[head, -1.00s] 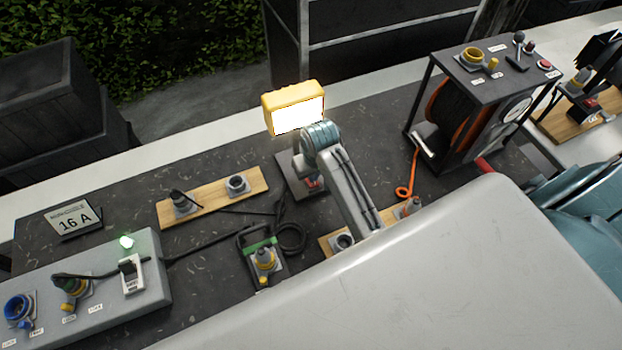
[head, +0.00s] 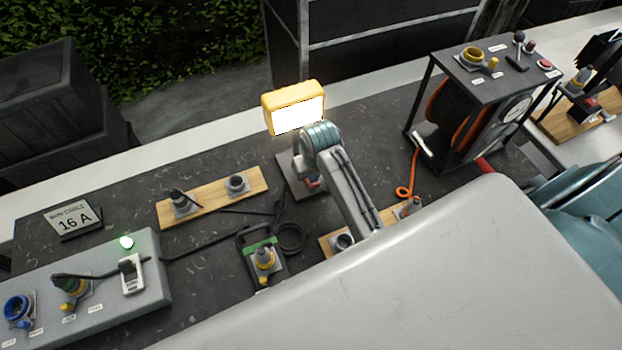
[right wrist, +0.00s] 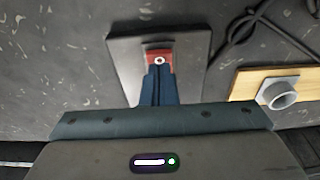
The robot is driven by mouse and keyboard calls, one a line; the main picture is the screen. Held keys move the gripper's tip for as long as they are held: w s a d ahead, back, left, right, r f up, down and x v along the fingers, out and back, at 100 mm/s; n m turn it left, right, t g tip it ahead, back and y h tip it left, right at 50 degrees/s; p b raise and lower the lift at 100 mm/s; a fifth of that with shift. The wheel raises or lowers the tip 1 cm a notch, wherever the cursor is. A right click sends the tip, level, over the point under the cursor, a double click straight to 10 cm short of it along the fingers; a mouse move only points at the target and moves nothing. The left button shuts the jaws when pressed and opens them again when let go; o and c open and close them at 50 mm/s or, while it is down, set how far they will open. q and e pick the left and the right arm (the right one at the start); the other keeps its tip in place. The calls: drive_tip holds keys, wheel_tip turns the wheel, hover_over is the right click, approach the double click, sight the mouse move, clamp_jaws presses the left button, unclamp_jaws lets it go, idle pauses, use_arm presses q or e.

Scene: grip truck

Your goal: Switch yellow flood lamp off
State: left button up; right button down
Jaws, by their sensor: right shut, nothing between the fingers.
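The yellow flood lamp (head: 294,108) stands at the middle back of the dark table in the head view, its face glowing bright white. Its dark base plate (head: 291,184) lies under it, partly hidden by my right arm. A red switch (head: 313,183) sits on the plate; in the right wrist view the switch (right wrist: 159,55) shows a white round mark. My right gripper (right wrist: 158,74) is shut and empty, its fingertips at the near edge of the red switch. I cannot tell whether they touch. My left gripper is out of view.
A wooden board with sockets (head: 252,181) lies left of the lamp, and a green-black box (head: 262,252) with cables lies in front. A cable reel in a black frame (head: 480,110) stands right. A grey panel (head: 150,265) is at lower left.

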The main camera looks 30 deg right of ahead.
sight(314, 184)
drive_tip(key=shift+f, duration=0.65)
drive_tip(key=shift+r+p, duration=0.45)
drive_tip(key=shift+r, duration=3.05)
drive_tip(key=shift+s, duration=0.1)
